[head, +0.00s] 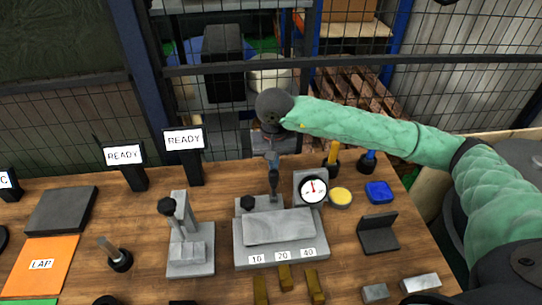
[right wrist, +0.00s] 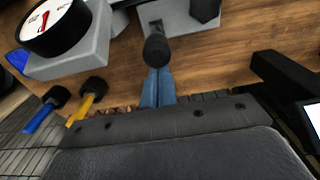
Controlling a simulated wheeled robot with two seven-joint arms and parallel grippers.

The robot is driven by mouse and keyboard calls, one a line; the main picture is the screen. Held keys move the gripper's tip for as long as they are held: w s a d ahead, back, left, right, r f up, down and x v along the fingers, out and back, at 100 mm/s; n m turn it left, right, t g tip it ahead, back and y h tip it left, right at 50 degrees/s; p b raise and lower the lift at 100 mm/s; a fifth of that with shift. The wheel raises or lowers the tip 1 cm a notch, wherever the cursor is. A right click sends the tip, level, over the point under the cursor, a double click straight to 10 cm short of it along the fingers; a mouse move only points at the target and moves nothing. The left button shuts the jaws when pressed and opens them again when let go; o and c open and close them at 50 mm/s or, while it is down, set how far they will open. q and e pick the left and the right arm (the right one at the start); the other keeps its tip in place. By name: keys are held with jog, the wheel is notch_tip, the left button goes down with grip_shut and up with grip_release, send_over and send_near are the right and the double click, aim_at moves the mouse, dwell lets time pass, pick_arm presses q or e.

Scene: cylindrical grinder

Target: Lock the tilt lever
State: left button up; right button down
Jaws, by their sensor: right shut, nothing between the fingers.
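A grey fixture (head: 240,240) with a flat plate on top and labels 10, 20 and 40 stands on the wooden bench. A dark upright lever (head: 274,183) rises at its back edge; this seems to be the tilt lever. Its round black knob (right wrist: 156,50) shows in the right wrist view. My right gripper (head: 272,157) points down just above and behind the lever. Its blue fingers (right wrist: 157,84) are shut and empty, with their tips at or very near the knob; I cannot tell whether they touch. My left gripper is out of view.
A dial gauge (head: 313,190) stands right beside the lever. A second black knob (head: 247,203) sits at the fixture's left. Another grey stand (head: 190,262) is further left. A yellow-lidded tin (head: 340,196), blue block (head: 379,192) and black angle piece (head: 378,234) lie to the right.

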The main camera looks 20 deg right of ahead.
jog(key=shift+r, duration=0.1)
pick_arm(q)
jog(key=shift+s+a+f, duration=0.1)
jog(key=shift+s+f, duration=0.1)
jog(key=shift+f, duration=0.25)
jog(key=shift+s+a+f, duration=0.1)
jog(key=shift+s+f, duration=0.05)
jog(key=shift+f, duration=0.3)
pick_arm(e)
notch_tip(320, 180, up, 8)
jog(key=shift+f, duration=0.2)
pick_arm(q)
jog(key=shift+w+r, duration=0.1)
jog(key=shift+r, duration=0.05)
pick_arm(e)
jog(key=shift+s, duration=0.15)
